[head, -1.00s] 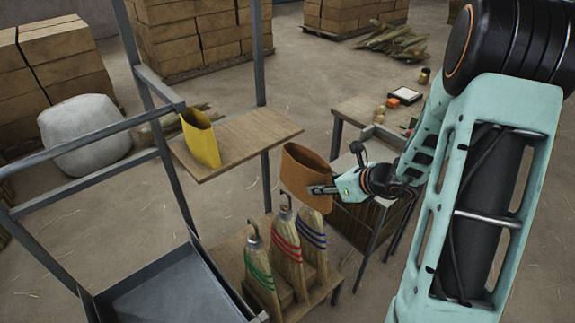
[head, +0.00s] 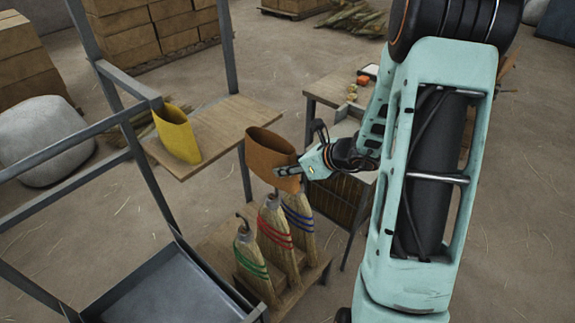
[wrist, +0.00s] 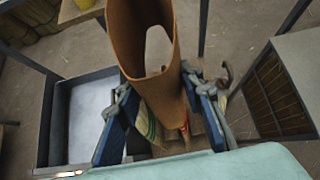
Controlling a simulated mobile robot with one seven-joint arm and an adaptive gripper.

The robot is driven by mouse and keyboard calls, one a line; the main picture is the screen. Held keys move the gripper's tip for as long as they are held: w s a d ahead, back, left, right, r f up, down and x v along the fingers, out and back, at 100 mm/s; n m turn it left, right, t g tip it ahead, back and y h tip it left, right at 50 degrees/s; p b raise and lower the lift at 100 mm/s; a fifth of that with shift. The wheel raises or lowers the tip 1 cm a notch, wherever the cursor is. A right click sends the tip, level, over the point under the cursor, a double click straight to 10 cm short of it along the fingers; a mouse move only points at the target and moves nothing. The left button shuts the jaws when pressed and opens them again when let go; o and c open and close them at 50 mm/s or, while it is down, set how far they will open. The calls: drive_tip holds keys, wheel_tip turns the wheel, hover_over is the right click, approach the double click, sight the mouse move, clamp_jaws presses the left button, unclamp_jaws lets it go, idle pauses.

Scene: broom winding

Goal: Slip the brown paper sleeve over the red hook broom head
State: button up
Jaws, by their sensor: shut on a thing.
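The brown paper sleeve (head: 268,155) is an open tube held upright in the air by my gripper (head: 287,171). In the wrist view both blue fingers of my gripper (wrist: 155,88) close on the sleeve (wrist: 172,95), and floor shows through it. The red-banded hook broom head (head: 274,237) stands in the middle of the broom row, just below the sleeve in the head view. Its hook tip lies near the sleeve's lower edge; I cannot tell whether it is inside. A hook (wrist: 226,76) shows outside the sleeve at right in the wrist view; its broom is unclear.
The green-banded broom head (head: 252,262) and blue-banded one (head: 298,222) stand close on either side. A yellow sleeve (head: 177,134) stands on the wooden shelf (head: 235,116). A metal frame and grey tray (head: 165,290) lie left. A table (head: 333,88) stands behind my arm.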

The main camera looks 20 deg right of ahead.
drive_tip(key=shift+f+b, duration=0.35)
drive_tip(key=shift+b, duration=0.05)
drive_tip(key=b, duration=0.7)
hover_over(285, 227)
drive_tip(key=s, duration=0.1)
wheel_tip(285, 227, down, 7)
drive_tip(key=shift+d, duration=0.4)
idle(0.5)
drive_tip(key=shift+f+b, duration=4.5)
drive_tip(key=shift+b, duration=0.25)
drive_tip(key=shift+f+b, duration=6.55)
